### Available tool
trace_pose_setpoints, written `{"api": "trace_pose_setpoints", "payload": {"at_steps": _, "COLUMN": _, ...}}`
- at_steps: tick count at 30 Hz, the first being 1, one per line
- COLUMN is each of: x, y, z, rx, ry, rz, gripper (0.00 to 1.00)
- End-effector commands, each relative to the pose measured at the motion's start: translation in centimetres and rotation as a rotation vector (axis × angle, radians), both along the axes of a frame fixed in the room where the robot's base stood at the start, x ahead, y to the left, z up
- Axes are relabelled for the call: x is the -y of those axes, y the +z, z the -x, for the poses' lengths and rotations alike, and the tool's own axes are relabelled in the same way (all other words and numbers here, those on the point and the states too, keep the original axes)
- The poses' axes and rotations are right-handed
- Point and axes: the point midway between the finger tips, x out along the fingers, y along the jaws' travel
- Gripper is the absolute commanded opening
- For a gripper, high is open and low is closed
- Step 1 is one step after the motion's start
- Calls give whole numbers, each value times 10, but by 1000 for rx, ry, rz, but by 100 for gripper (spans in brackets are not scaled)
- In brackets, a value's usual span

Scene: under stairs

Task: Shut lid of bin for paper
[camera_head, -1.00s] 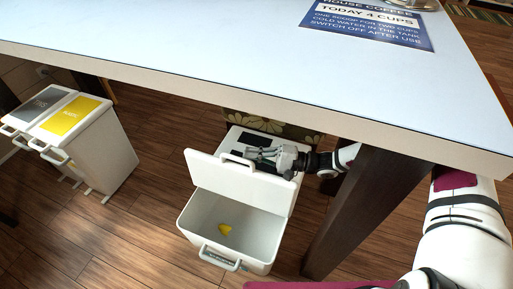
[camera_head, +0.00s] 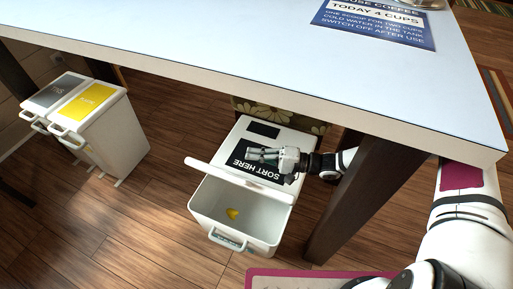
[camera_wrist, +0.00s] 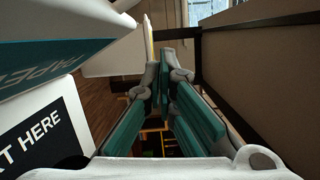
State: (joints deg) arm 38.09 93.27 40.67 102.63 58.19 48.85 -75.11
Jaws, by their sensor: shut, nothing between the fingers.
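The paper bin (camera_head: 243,228) is a white box under the table, open at the front with a yellow scrap (camera_head: 231,213) inside. Its white lid (camera_head: 238,178) is tipped partly forward over the opening, seen nearly edge-on in the head view. My gripper (camera_head: 249,156) is shut and empty behind the lid, above the black "SORT HERE" panel (camera_head: 258,172). Its fingers (camera_wrist: 168,75) show in the wrist view. Contact with the lid cannot be told.
A white tabletop (camera_head: 240,70) overhangs the bin, with a dark leg (camera_head: 345,205) to its right. Two bins with grey (camera_head: 55,92) and yellow (camera_head: 85,103) lids stand at the left. Wooden floor (camera_head: 150,215) is clear between them.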

Motion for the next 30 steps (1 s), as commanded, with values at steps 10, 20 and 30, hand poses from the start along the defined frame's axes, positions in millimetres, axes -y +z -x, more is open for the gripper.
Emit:
{"api": "trace_pose_setpoints", "payload": {"at_steps": 10, "x": -2, "y": -1, "z": 5, "rx": 0, "ry": 0, "rz": 1, "gripper": 0}}
{"api": "trace_pose_setpoints", "payload": {"at_steps": 20, "x": 17, "y": -1, "z": 6, "rx": 1, "ry": -3, "rz": 1, "gripper": 0}}
{"api": "trace_pose_setpoints", "payload": {"at_steps": 30, "x": 85, "y": -3, "z": 13, "rx": 1, "ry": -3, "rz": 2, "gripper": 0}}
